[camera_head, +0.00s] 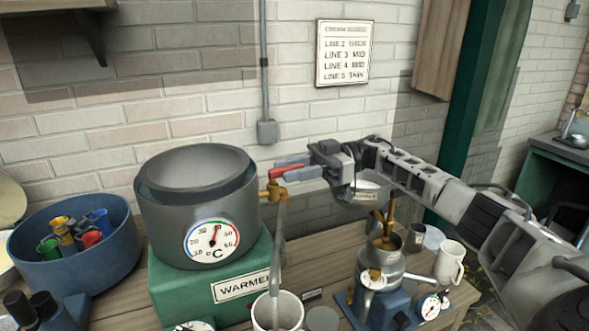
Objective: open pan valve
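A grey metal pan (165,225) with a round °C dial on its front stands on a green warmer block (215,283). A brass valve (273,191) sticks out of the pan's right side, with a red lever (287,171) above it. A grey spout or pipe hangs below it, over a white cup. My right gripper (292,168) reaches in from the right at the lever, its fingers close above and below it. Whether they grip it cannot be told. My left gripper is not in view.
A blue tub (75,258) with coloured fittings stands at the left. A white cup (277,311) stands below the valve. A metal jug with a brass part (383,262) and a white mug (449,261) stand under my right arm. The wall is close behind.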

